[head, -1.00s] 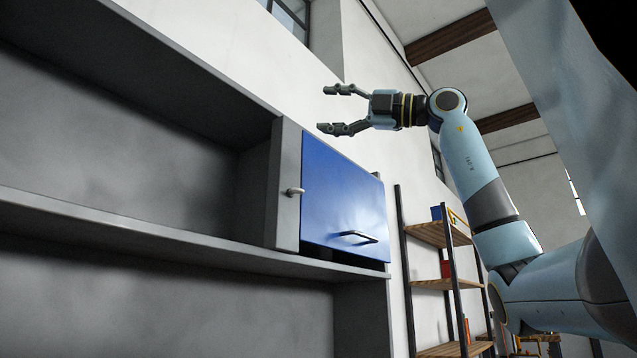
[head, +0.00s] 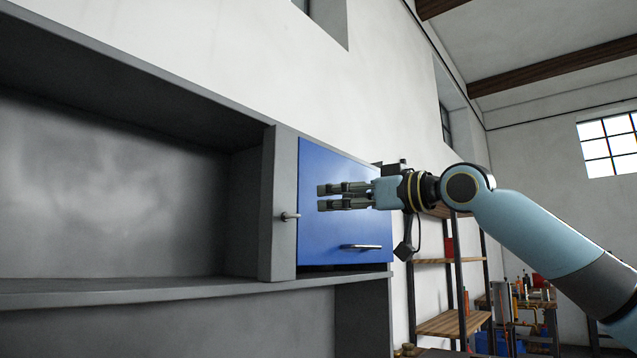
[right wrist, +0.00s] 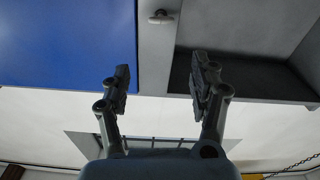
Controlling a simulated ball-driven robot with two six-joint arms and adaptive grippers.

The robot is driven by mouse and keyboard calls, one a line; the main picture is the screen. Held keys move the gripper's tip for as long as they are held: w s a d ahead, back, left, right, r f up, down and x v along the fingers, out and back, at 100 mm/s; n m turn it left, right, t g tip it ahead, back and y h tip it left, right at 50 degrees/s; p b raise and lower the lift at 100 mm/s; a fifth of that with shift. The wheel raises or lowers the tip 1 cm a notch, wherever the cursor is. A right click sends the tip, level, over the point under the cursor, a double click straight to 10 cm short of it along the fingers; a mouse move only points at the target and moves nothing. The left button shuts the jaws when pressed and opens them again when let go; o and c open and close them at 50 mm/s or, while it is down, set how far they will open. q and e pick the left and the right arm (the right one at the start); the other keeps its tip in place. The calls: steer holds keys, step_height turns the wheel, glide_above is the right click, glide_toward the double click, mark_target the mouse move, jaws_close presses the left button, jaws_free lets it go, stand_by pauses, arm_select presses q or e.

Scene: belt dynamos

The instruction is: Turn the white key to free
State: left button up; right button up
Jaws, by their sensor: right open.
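The white key (head: 289,216) is a small pale knob on the grey upright post left of the blue door (head: 318,235). It also shows at the top of the right wrist view (right wrist: 160,17), on the grey post beside the blue door. My right gripper (head: 322,197) is in front of the blue door, to the right of the key and apart from it. In the right wrist view its two fingers (right wrist: 161,72) are spread with nothing between them, and the key lies beyond the tips. My left gripper is in neither view.
The blue door has a bar handle (head: 361,246) low down. A grey shelf board (head: 190,290) runs below, with an open compartment (head: 110,190) left of the post. A wooden-shelved rack (head: 445,322) stands at the right.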

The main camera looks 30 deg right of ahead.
mark_target(297, 216)
steer(key=shift+g, duration=0.3)
steer(key=p+x, duration=0.1)
steer(key=x, duration=0.2)
steer(key=f+p+x, duration=0.1)
steer(key=x, duration=0.2)
steer(key=f+p+x, duration=0.1)
steer(key=x, duration=0.3)
steer(key=shift+w, duration=0.1)
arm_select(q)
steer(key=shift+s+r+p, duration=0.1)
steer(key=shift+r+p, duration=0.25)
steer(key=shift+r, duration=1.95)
arm_select(e)
steer(key=shift+w+a+f, duration=0.15)
steer(key=shift+w, duration=0.4)
steer(key=c, duration=1.2)
steer(key=shift+o, duration=0.2)
steer(key=shift+m+p, duration=0.6)
steer(key=shift+m, duration=0.3)
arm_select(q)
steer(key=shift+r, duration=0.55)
